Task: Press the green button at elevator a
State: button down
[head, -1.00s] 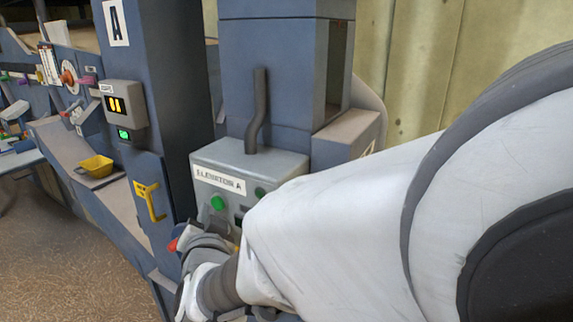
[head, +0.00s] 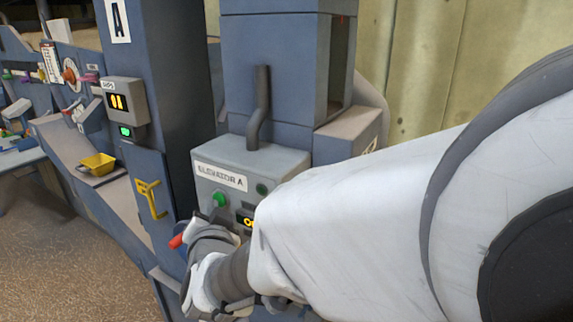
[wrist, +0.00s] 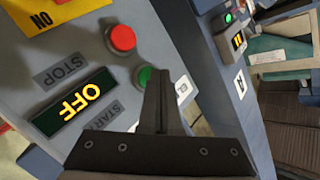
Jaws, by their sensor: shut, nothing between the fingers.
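The grey control box labelled Elevator A (head: 285,162) stands in the middle of the head view. Its round green button (head: 219,199) is on the front face under the label. In the wrist view the green button (wrist: 143,76) lies just left of my fingertips, beside the START label, with a red button (wrist: 121,38) above it. My gripper (wrist: 158,75) is shut and empty, its tip at the green button's edge in the picture; I cannot tell whether they touch.
An amber display (wrist: 76,103) reads OFF. A dark green round part (head: 262,189) sits at the box's upper right. A blue column (head: 150,60) with a lit indicator box (head: 125,99) and a yellow handle (head: 150,199) stands left. A yellow scoop (head: 97,164) lies farther left.

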jog(key=shift+w+d, duration=0.15)
jog(key=shift+w, duration=0.1)
dwell(0.3)
jog(key=shift+s, duration=0.1)
jog(key=shift+s+a, duration=0.4)
jog(key=shift+s, duration=0.35)
jog(key=s, duration=0.1)
jog(key=s+a, duration=0.1)
jog(key=s, duration=0.1)
jog(key=s+a, duration=0.1)
jog(key=shift+s+a+p, duration=0.15)
jog(key=shift+s+p, duration=0.05)
jog(key=shift+p, duration=0.15)
jog(key=shift+w, duration=0.1)
dwell(0.4)
